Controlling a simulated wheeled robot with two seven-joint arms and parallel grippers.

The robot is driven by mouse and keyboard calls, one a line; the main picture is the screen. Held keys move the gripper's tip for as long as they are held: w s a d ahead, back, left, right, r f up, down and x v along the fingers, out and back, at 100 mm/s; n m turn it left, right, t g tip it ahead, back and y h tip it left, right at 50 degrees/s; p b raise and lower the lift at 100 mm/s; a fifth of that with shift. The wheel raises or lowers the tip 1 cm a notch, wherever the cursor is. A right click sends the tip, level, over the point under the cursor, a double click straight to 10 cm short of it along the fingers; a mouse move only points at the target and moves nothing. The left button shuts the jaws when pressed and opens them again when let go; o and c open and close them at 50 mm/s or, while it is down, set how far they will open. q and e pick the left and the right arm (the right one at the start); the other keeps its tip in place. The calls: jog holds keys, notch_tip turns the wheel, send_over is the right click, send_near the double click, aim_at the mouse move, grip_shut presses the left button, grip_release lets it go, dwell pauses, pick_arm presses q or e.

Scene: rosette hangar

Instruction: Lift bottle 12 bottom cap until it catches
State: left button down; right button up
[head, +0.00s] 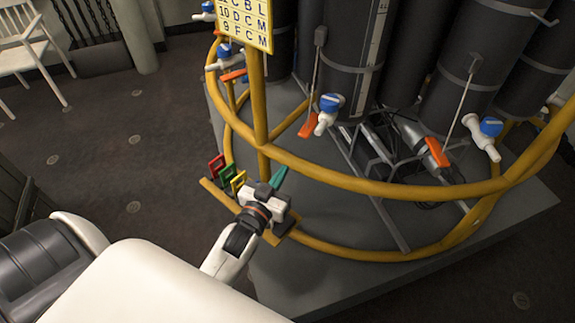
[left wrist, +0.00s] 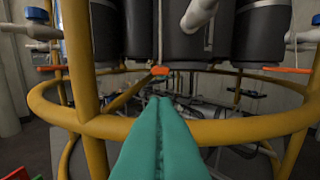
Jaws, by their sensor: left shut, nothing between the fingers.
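My left gripper (head: 279,176) is shut and empty, its teal fingers pressed together. It is at the front of the yellow rail ring, outside the bottles. In the left wrist view the shut fingers (left wrist: 159,103) point over the yellow rail toward an orange tab (left wrist: 160,71) below the dark bottles, apart from it. In the head view an orange tab (head: 309,126) hangs on a cord beside a dark grey bottle (head: 354,55). Another orange tab (head: 437,153) hangs further right. I cannot tell which bottle is number 12. My right gripper is not in view.
The yellow rail (head: 345,178) curves between my gripper and the bottles. White valves with blue tops (head: 328,110) stick out of the bottles. Coloured clips (head: 228,174) stand on a small ledge left of my gripper. A yellow letter plate (head: 246,20) hangs on an upright.

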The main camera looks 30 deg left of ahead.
pick_arm(q)
jog(key=shift+w+a+b, duration=0.15)
jog(key=shift+w+b, duration=0.65)
jog(key=shift+w, duration=2.2)
jog(key=shift+w+a+b, duration=0.15)
jog(key=shift+w+b, duration=0.65)
jog(key=shift+w, duration=2.15)
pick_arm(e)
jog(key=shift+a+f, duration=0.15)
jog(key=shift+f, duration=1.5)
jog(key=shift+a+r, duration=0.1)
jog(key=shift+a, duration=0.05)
